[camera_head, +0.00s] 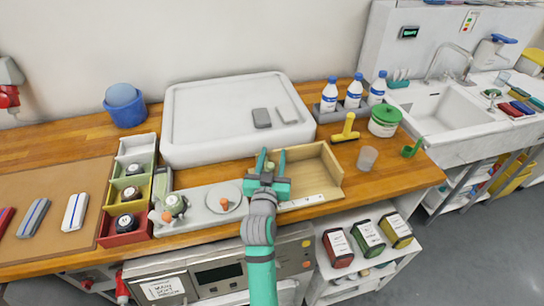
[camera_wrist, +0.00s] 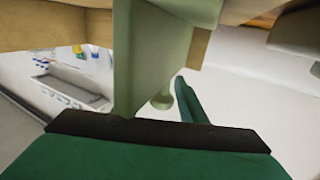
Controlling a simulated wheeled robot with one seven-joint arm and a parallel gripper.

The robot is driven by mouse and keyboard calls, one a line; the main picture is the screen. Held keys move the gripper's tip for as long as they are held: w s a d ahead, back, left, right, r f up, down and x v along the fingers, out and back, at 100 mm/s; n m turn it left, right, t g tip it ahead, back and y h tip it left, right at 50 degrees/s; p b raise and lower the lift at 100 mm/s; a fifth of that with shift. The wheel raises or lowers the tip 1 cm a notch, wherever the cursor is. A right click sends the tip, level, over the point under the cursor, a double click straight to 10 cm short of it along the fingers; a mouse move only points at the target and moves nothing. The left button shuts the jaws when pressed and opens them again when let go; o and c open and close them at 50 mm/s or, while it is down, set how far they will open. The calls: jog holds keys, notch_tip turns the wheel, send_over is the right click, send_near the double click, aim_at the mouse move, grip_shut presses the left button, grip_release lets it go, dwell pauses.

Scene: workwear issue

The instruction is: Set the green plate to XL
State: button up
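The wooden tray (camera_head: 325,165) has a pale label strip (camera_head: 302,201) along its front edge; its marks are too small to read. My gripper (camera_head: 271,158) is over the tray's left end with its teal fingers apart. A small green piece shows between the fingers in the head view, mostly hidden by my gripper. In the wrist view a pale green upright plate (camera_wrist: 150,55) with a rounded knob (camera_wrist: 162,100) stands close in front of my gripper, beside a dark green finger (camera_wrist: 190,100). I cannot tell whether the fingers touch the plate.
A grey plate with orange knobs (camera_head: 205,222) lies left of the tray. A large white tray (camera_head: 190,145) is behind. A yellow tool (camera_head: 346,130), a clear cup (camera_head: 367,158) and a green-lidded tub (camera_head: 384,122) stand to the right. Coloured bins (camera_head: 124,225) are at left.

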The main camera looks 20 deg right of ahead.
jog(key=shift+a, duration=0.1)
jog(key=v, duration=1)
jog(key=shift+s+a, duration=0.1)
jog(key=shift+s, duration=0.25)
jog(key=shift+w, duration=0.1)
